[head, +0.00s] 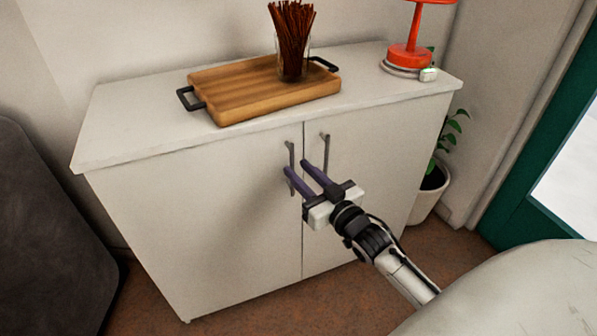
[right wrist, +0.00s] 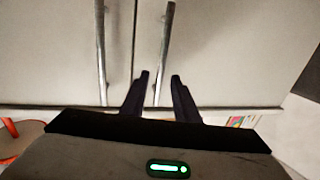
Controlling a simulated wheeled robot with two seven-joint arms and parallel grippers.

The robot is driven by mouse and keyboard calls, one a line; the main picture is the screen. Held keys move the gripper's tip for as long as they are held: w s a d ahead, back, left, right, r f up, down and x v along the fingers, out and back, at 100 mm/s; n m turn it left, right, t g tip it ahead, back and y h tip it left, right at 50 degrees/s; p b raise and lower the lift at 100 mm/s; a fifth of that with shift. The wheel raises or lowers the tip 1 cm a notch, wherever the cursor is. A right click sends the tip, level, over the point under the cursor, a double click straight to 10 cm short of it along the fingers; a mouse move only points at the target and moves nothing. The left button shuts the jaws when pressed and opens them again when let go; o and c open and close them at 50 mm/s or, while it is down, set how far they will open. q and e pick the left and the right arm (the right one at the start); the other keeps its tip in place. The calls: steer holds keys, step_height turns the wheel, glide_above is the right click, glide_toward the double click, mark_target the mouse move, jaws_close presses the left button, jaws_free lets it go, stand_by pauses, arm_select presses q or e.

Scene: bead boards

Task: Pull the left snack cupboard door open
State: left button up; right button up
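The left snack cupboard door (head: 210,225) is closed, flush with the right door (head: 365,195). Its upright metal bar handle (head: 290,152) is near the middle seam; the right wrist view, which looks upside down, shows it as the right-hand bar (right wrist: 168,35). My right gripper (head: 296,167) is open, its two dark fingers pointing at this handle. In the right wrist view its fingertips (right wrist: 160,75) lie one on each side of the bar. I cannot tell how deep the bar sits between them or whether they touch it. My left gripper is not in view.
The right door's handle (head: 325,152) is close beside my fingers. On the cupboard top (head: 130,125) are a wooden tray (head: 225,98), a glass of brown sticks (head: 292,45) and a red lamp (head: 410,55). A potted plant (head: 428,200) stands at right, a dark panel (head: 45,225) at left.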

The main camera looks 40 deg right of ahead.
steer(key=shift+w, duration=0.65)
jaws_close()
